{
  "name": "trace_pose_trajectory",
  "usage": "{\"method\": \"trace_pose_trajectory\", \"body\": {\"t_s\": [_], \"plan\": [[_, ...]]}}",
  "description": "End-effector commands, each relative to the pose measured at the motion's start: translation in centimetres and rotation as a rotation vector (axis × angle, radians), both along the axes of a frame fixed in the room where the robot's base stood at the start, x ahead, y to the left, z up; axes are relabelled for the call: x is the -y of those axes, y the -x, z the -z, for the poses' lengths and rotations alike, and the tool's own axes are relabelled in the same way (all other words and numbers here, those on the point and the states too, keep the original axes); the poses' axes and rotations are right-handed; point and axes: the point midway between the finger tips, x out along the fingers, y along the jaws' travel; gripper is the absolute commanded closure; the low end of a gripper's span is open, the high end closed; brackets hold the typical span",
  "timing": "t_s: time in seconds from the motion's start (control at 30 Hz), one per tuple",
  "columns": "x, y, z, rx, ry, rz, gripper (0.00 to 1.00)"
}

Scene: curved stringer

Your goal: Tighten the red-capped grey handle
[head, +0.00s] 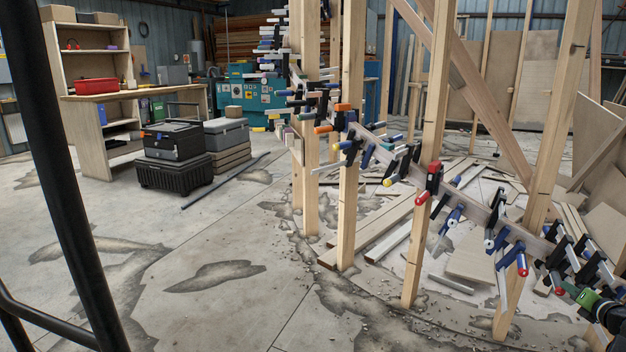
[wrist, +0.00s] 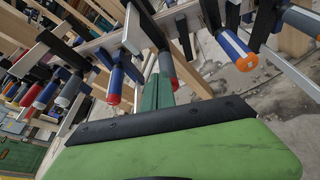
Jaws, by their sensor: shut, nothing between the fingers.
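Several clamps hang along the curved wooden stringer (head: 470,205). In the head view, one clamp handle with a red cap (head: 522,266) hangs right of centre; its body looks grey-blue. In the wrist view, a greyish handle with a dark red end (wrist: 168,68) hangs just beyond the tip of my gripper (wrist: 158,92). A blue handle with a red end (wrist: 115,84) is to its left. I cannot tell which of these matches the one in the head view. My green gripper (head: 577,294) is at the lower right of the head view, shut and empty, close to the clamps.
Upright wooden posts (head: 349,130) stand along the stringer. An orange-capped blue handle (wrist: 236,48) and metal clamp bars crowd the wrist view. Planks lie on the floor behind. Black cases (head: 175,150) and a workbench are at the left; the concrete floor (head: 220,260) in front is open.

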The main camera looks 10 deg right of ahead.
Motion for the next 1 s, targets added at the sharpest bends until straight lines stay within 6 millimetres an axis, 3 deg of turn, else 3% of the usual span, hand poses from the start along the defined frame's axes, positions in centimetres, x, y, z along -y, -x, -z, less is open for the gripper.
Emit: {"method": "trace_pose_trajectory", "body": {"t_s": [1.0], "plan": [[0.52,0.29,0.56,-0.001,0.0,0.001,1.0]]}}
